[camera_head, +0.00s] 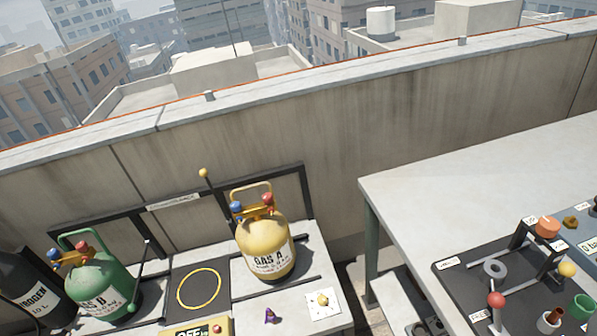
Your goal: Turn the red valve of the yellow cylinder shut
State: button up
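The yellow cylinder (264,249), labelled GAS A, stands upright on the low bench at centre left. Its red valve (267,198) is on the right of its top, under the yellow handle. A blue valve (236,207) sits on the left of its top. I cannot tell how far the red valve is turned. My gripper does not show in this view, and nothing is seen touching the cylinder.
A green cylinder (101,287), labelled GAS B, with its own red and blue valves stands at left beside a dark nitrogen cylinder (36,286). A yellow ring (199,269) marks a dark pad between the cylinders. A grey table (440,187) with fittings stands right. A parapet runs behind.

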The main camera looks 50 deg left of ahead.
aim_at(267, 198)
jog(key=u, duration=0.4)
jog(key=i, duration=1.35)
jog(key=u, duration=1.2)
jog(key=i, duration=0.45)
jog(key=u, duration=0.15)
jog(key=k, duration=0.9)
jog(key=u, duration=0.2)
jog(key=i, duration=0.9)
jog(key=z, duration=0.1)
